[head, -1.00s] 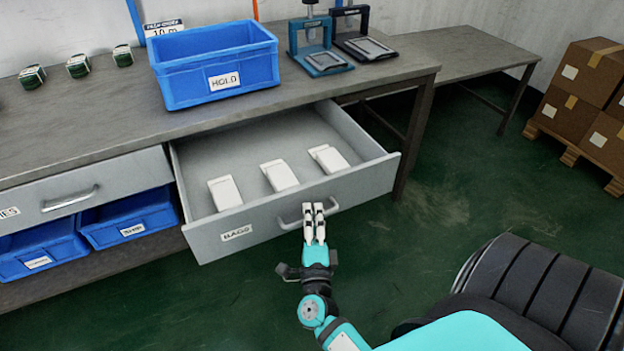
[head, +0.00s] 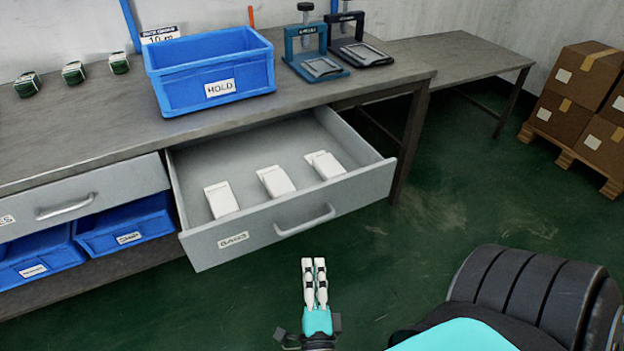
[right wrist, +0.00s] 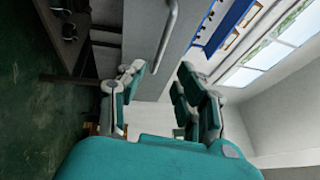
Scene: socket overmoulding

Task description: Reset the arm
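My right gripper (head: 314,264) is in front of the open drawer, below its handle in the head view, and apart from it. Its two pale fingers point toward the drawer. In the right wrist view a clear gap shows between the fingers (right wrist: 161,70), with nothing held. The drawer labelled BAGS (head: 352,208) is pulled out, and its bar handle (head: 305,222) is free. The handle also shows in the right wrist view (right wrist: 167,38). My left gripper is not in view.
Several white packs (head: 276,181) lie in the drawer. A blue HOLD bin (head: 213,104), small green items (head: 74,72) and two presses (head: 318,66) stand on the bench (head: 100,130). Stacked cartons (head: 572,110) are at right. The floor (head: 430,225) between is clear.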

